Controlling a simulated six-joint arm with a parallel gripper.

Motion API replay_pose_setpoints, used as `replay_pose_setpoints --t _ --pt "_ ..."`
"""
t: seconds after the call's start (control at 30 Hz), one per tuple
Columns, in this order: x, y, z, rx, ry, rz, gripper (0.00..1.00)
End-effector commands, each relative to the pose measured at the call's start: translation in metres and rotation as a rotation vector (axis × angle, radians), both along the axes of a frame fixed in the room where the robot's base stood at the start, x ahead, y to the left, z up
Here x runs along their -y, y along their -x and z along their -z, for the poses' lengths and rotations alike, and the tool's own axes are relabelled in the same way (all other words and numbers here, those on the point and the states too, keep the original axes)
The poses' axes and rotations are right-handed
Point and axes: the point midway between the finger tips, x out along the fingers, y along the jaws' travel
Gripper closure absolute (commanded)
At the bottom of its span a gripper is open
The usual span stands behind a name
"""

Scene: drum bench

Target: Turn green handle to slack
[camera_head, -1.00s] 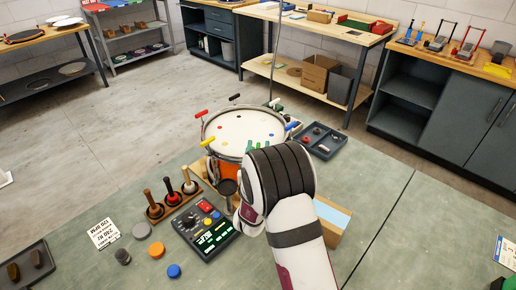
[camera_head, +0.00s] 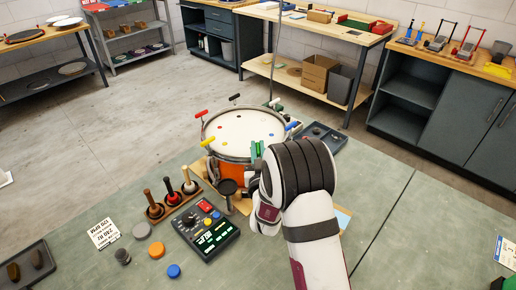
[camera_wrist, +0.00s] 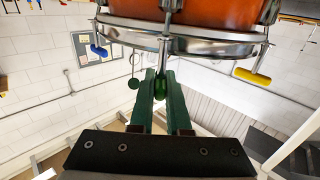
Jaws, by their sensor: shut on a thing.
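The drum (camera_head: 240,135) stands on the bench with a white head, a metal rim and an orange-red shell. My gripper (camera_head: 257,149) is at its near side, its green fingers upright by the rim. In the wrist view, my gripper (camera_wrist: 161,82) is shut on the green handle (camera_wrist: 160,90), which hangs below a metal rod at the rim. Only a narrow part of the handle shows between the fingers. In the head view I cannot tell the handle from the fingers.
Other handles around the rim are yellow (camera_head: 208,142), red (camera_head: 200,113), black (camera_head: 235,97) and blue (camera_head: 292,126). A control box (camera_head: 206,229) and a rack of mallets (camera_head: 172,199) stand left of my arm. A dark tray (camera_head: 322,140) lies behind right.

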Motion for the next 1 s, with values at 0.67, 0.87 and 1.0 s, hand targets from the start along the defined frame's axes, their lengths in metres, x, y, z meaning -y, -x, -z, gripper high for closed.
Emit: replay_pose_setpoints --t 0.67,0.87,1.0 --pt "0.0032 -0.0013 -0.0001 0.001 0.0 -0.623 1.0" --pt "0.0026 -0.0014 -0.0001 0.002 0.002 -0.815 1.0" --pt "0.0021 -0.0013 0.0 0.002 0.003 -0.949 1.0"
